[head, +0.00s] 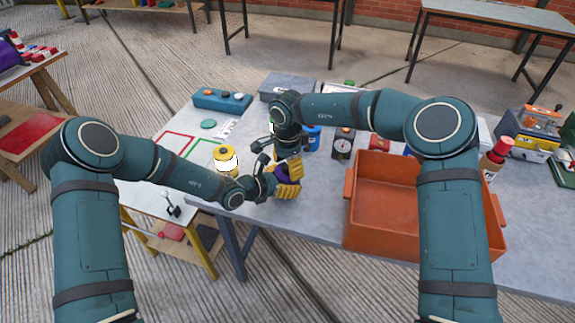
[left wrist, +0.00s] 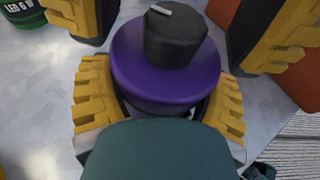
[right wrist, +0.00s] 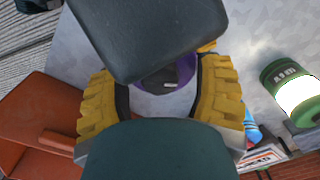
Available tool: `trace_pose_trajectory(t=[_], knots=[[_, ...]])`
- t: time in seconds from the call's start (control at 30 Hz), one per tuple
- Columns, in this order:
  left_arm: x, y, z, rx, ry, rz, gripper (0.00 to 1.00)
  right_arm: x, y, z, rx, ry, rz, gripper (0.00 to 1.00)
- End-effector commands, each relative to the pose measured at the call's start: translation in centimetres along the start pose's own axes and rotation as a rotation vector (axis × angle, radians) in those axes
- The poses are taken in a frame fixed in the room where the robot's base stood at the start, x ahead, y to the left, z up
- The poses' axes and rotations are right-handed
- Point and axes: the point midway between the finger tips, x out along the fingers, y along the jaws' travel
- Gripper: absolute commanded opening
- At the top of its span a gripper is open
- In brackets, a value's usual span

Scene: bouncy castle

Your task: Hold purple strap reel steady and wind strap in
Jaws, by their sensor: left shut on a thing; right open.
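The purple strap reel (head: 284,179) is near the front edge of the grey table, mostly hidden by my grippers in the head view. In the left wrist view the reel (left wrist: 165,75) is a purple disc topped by a black knob (left wrist: 175,35) with a white mark. My left gripper (left wrist: 160,105) is shut on the reel, with a yellow finger on each side. My right gripper (right wrist: 160,100) is open above the reel. Its fingers stand apart on either side of the knob, without visible contact. I see no loose strap.
An orange crate (head: 385,212) stands right of my grippers. A yellow-topped can (head: 225,158) stands to their left, and a blue item (head: 312,137) behind them. A blue button box (head: 222,99) and a grey case (head: 288,86) are at the back. Table edge is close in front.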

Motion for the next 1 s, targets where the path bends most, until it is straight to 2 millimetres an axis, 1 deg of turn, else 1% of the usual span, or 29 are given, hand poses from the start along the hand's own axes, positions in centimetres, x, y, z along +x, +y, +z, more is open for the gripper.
trace_pose_trajectory(t=[0.07,0.1,0.17,0.2,0.3,0.47,0.7,0.97,1.0], knots=[[0.01,-0.01,0.04,0.000,-0.001,0.000,0.33,-0.01,0.00,0.00,0.000,0.000,0.000,0.65],[0.01,-0.01,0.05,0.000,-0.001,0.000,0.33,-0.01,0.00,0.00,0.000,0.000,0.000,0.67],[0.01,-0.01,0.05,0.000,-0.001,0.000,0.33,-0.02,0.00,0.00,0.000,0.000,0.000,0.46],[0.01,-0.01,0.05,0.000,-0.001,0.000,0.33,-0.02,0.00,0.00,0.000,0.000,0.000,0.32],[0.01,-0.01,0.05,0.000,-0.001,0.000,0.33,-0.04,0.00,0.00,0.000,0.000,0.000,0.00],[0.01,-0.01,0.05,0.000,-0.001,0.000,0.33,-0.04,0.00,0.01,0.011,0.000,0.000,0.00],[0.01,-0.01,0.05,0.001,-0.001,0.000,0.33,-0.03,-0.01,0.03,0.122,0.000,0.001,0.00],[0.02,-0.03,0.05,0.000,-0.001,-0.001,0.33,-0.02,-0.01,0.05,0.129,0.000,0.001,0.00],[0.02,-0.03,0.06,0.000,-0.001,-0.001,0.33,-0.02,-0.01,0.06,0.129,0.000,0.001,0.41]])
